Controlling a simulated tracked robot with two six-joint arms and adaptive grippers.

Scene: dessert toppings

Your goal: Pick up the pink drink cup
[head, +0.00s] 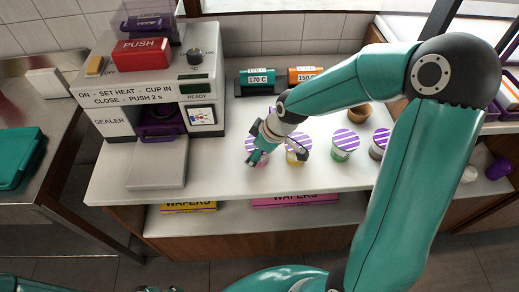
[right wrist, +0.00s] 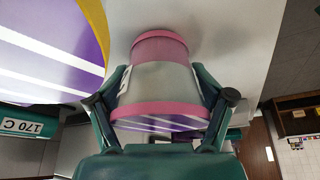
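The pink drink cup (right wrist: 158,80) has a clear grey body, a pink rim and base, and a purple-and-white striped lid. In the right wrist view it fills the space between the fingers of my right gripper (right wrist: 166,84). Both finger pads appear to touch its sides, and it looks shut on the cup. In the head view my right gripper (head: 276,150) is low over the counter, partly covering the pink cup (head: 251,145). The cup's base seems to be at the counter top. My left gripper does not show clearly at the bottom edge of the head view.
A yellow cup (head: 297,158) stands close to the right of the pink one. A green cup (head: 344,153) and a dark cup (head: 376,151) stand further right on the counter (head: 230,183). The sealer (head: 157,78) stands left; heat blocks (head: 257,81) are behind.

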